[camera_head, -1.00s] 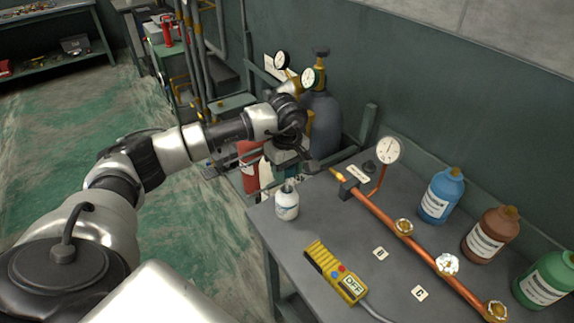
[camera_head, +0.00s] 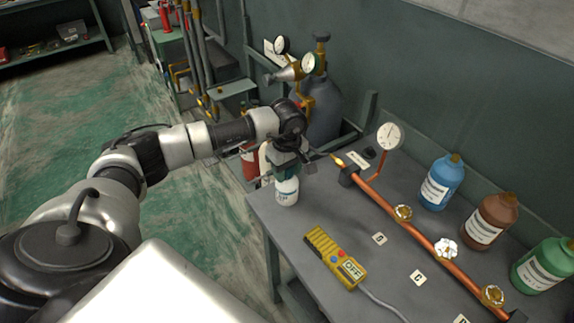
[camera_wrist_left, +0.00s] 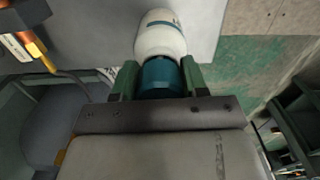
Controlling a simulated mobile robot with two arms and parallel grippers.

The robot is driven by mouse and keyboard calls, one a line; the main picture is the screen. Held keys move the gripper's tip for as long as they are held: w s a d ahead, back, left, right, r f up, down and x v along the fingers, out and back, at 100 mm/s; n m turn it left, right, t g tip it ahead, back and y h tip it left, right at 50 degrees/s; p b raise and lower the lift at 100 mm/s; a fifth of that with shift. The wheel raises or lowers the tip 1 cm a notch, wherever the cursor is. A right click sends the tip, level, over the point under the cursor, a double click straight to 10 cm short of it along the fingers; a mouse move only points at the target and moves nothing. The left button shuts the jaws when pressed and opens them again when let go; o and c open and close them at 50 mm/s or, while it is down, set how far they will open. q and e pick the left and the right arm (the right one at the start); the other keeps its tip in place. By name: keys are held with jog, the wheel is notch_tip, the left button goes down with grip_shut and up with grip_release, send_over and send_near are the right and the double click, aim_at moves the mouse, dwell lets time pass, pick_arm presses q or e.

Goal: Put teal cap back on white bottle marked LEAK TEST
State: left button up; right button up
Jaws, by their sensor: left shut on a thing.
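The white bottle (camera_head: 287,190) stands upright near the left corner of the grey workbench, with part of its label showing. My left gripper (camera_head: 287,168) is directly above it, pointing down, and hides the bottle's neck. In the left wrist view the teal cap (camera_wrist_left: 160,77) is between the two green fingers of the left gripper (camera_wrist_left: 160,82), which is shut on it. The cap lines up with the top of the white bottle (camera_wrist_left: 160,36) and appears to meet it; whether it is fully seated cannot be told. My right gripper is not in view.
A copper pipe with valves (camera_head: 420,235) and a gauge (camera_head: 389,137) lie right of the bottle. A yellow detector (camera_head: 335,258) is in front. Blue (camera_head: 441,183), brown (camera_head: 490,222) and green (camera_head: 543,266) bottles stand along the wall. A grey cylinder (camera_head: 322,110) stands behind the bench.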

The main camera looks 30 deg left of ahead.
pick_arm(q)
jog(key=shift+f, duration=0.25)
jog(key=o, duration=1.3)
jog(key=shift+c, duration=0.2)
jog(key=shift+r+p, duration=1.8)
jog(key=shift+r, duration=1.75)
